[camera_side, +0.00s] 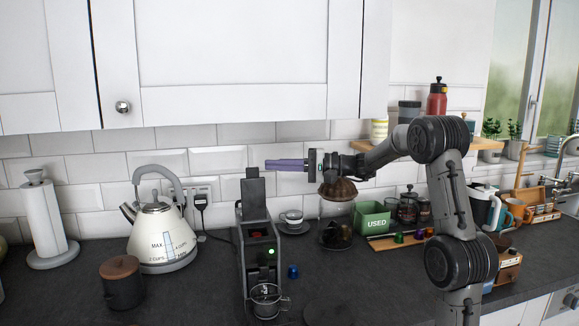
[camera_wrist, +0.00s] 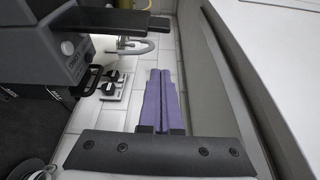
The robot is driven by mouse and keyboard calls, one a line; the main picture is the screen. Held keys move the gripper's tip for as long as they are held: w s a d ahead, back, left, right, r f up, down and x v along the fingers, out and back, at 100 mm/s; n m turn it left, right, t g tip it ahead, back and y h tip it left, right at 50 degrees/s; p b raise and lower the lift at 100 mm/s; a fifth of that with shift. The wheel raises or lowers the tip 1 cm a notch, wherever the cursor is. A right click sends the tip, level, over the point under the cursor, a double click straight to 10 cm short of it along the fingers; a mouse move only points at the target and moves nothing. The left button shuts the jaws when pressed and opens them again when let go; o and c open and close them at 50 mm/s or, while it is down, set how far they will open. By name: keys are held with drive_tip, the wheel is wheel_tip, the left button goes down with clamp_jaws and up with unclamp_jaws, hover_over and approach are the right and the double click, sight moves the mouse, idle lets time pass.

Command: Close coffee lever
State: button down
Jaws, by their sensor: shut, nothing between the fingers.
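The coffee machine (camera_side: 246,268) is a narrow dark box on the worktop, with a green light on its front. Its lever (camera_side: 253,198) stands raised, a dark flat plate pointing up from the top. In the wrist view a dark flat bar that looks like the lever (camera_wrist: 112,20) reaches in from the upper left. My gripper (camera_side: 268,164) has purple fingers that are shut and empty. They point left, above the lever's top end and apart from it in the side view. The fingers also show in the wrist view (camera_wrist: 160,72), to the right of and below the bar's end.
A cream kettle (camera_side: 160,230) stands left of the machine, with a plug and socket behind. A cup on a saucer (camera_side: 292,222) and a blue capsule (camera_side: 293,271) are to its right. A wall cupboard (camera_side: 230,60) hangs above my gripper. A green box (camera_side: 372,218) stands further right.

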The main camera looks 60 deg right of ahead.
sight(274, 241)
drive_tip(key=shift+w+a, duration=0.25)
drive_tip(key=shift+a, duration=0.95)
drive_tip(key=shift+w+a, duration=0.25)
drive_tip(key=shift+a, duration=0.9)
drive_tip(key=shift+s+a+r, duration=0.1)
drive_tip(key=shift+a, duration=0.05)
drive_tip(key=shift+s+a+n+t, duration=0.3)
drive_tip(key=shift+s+a+n, duration=0.3)
drive_tip(key=shift+n, duration=0.2)
drive_tip(key=s+a+f+n+y, duration=0.1)
drive_tip(key=s+a+n, duration=0.1)
drive_tip(key=n, duration=0.1)
drive_tip(key=s+a+f+n+y, duration=0.1)
drive_tip(key=n, duration=0.1)
drive_tip(key=s+a+f+n+t+y, duration=0.1)
drive_tip(key=s+a+n, duration=0.1)
drive_tip(key=n, duration=0.1)
drive_tip(key=shift+s+a+n, duration=0.3)
drive_tip(key=shift+s, duration=0.05)
drive_tip(key=shift+s+a+f, duration=0.5)
drive_tip(key=shift+f, duration=1)
drive_tip(key=shift+s+a+f, duration=0.5)
drive_tip(key=shift+f, duration=0.95)
drive_tip(key=shift+s+a+f, duration=0.5)
drive_tip(key=shift+f, duration=1)
